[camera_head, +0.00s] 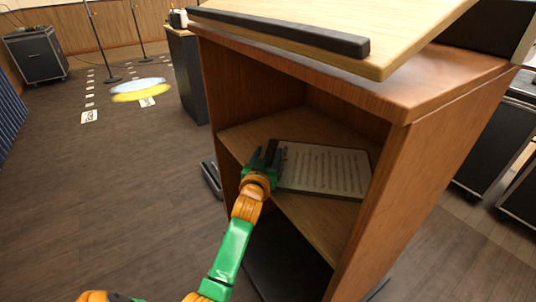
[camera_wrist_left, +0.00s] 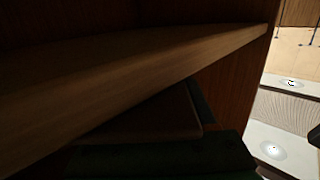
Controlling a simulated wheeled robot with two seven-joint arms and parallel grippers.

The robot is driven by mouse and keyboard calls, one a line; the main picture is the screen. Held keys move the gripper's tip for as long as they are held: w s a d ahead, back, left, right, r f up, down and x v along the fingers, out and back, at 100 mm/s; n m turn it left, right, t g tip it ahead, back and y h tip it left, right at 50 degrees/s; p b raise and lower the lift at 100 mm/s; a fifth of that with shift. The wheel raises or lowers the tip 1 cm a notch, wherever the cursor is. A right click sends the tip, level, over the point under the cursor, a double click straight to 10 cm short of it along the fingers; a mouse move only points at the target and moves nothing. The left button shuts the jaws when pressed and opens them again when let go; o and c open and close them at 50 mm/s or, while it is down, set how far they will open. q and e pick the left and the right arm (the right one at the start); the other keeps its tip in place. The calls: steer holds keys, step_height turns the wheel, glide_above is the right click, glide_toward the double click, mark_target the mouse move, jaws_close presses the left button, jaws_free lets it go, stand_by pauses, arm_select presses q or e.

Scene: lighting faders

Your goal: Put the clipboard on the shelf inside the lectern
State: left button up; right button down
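The clipboard (camera_head: 322,168), dark-edged with a printed pale sheet, lies flat on the shelf (camera_head: 318,218) inside the wooden lectern (camera_head: 428,190). My left gripper (camera_head: 264,156) reaches in through the open front, at the clipboard's left edge. Its two dark fingers show apart, with a gap between them. The right finger is close against the clipboard's edge; I cannot tell whether they touch. The left wrist view is very dark, with a wooden board (camera_wrist_left: 130,70) across it and a dim flat shape below. My right gripper is not in view.
The lectern's slanted top (camera_head: 400,40) with a black ledge (camera_head: 280,32) overhangs the opening. Its side walls bound the shelf, and a dark lower compartment (camera_head: 282,255) lies below. Black cases stand at the right.

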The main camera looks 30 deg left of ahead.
arm_select(q)
steer(key=shift+s+d+r, duration=0.1)
steer(key=shift+s+r, duration=0.05)
steer(key=f+p+v, duration=0.1)
steer(key=p+v, duration=0.1)
steer(key=v, duration=0.9)
steer(key=shift+s+r, duration=0.35)
steer(key=shift+r, duration=0.1)
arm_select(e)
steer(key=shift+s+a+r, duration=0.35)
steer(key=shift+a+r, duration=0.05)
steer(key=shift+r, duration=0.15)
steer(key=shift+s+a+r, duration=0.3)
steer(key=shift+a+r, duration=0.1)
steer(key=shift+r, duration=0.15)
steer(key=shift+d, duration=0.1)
